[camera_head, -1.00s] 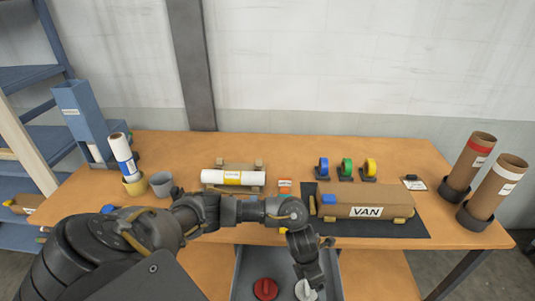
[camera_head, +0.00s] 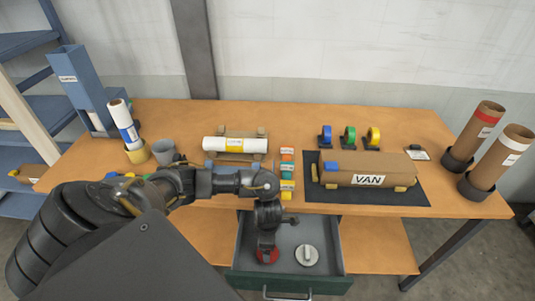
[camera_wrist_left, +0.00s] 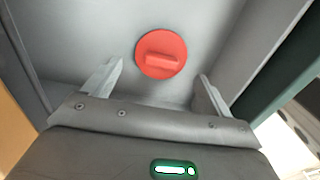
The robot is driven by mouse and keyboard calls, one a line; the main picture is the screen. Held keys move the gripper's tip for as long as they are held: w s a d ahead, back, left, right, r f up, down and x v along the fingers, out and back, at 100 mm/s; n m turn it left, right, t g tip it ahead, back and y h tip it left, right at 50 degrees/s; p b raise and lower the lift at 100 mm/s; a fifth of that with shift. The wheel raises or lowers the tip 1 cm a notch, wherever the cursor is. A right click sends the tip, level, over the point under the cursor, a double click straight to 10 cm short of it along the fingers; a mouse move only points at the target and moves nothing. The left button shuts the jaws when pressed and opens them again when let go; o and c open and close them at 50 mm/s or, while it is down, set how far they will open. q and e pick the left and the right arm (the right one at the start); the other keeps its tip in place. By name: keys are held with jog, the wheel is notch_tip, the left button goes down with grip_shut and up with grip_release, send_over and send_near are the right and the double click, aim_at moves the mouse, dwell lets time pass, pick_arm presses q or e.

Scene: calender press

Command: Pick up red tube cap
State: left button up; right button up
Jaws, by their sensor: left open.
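The red tube cap (camera_head: 267,256) is a round disc with a raised bar handle. It lies on the floor of the open grey drawer (camera_head: 240,285), in its left half, partly hidden by my gripper in the head view. My left gripper (camera_head: 267,247) points down into the drawer over the cap. In the left wrist view the red cap (camera_wrist_left: 161,53) shows ahead of and between the two spread fingers (camera_wrist_left: 158,85), apart from both. The gripper is open and empty. My right gripper is not in view.
A white cap (camera_head: 306,255) lies to the right of the red cap in the drawer. The drawer walls stand close around the gripper. Tall tubes (camera_head: 500,160) stand at the right.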

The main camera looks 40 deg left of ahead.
pick_arm(q)
jog(key=shift+f+p, duration=0.4)
jog(key=shift+f, duration=2.15)
jog(key=shift+c, duration=0.2)
jog(key=c, duration=0.7)
